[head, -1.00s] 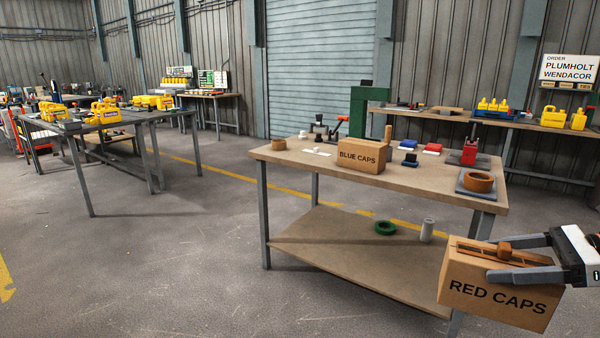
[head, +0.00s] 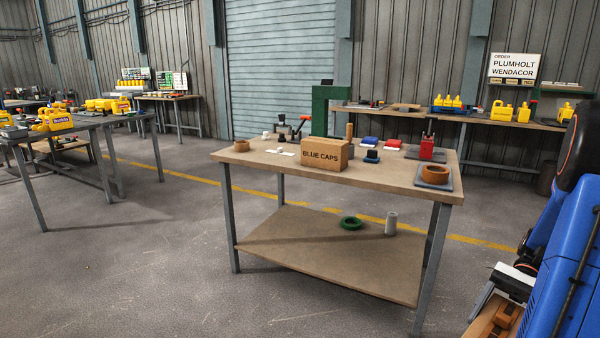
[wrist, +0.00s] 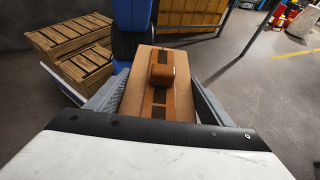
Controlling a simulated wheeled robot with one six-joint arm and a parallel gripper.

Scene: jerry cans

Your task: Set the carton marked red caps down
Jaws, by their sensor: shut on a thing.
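The red caps carton (wrist: 131,98) is a brown box with a dark slotted top and a wooden knob. In the wrist view it sits between the two grey fingers of my gripper (wrist: 154,88), which is shut on it. In the head view only a corner of the carton (head: 490,322) shows at the lower right, beside my blue body, with part of my gripper above it. Its lettering is hidden in both current views.
A workbench (head: 400,188) with a lower shelf holds the blue caps carton (head: 325,154), a brown ring (head: 434,174) and small parts. Its front left top is fairly clear. Slatted wooden crates (wrist: 80,62) show left in the wrist view. Open floor lies left of the bench.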

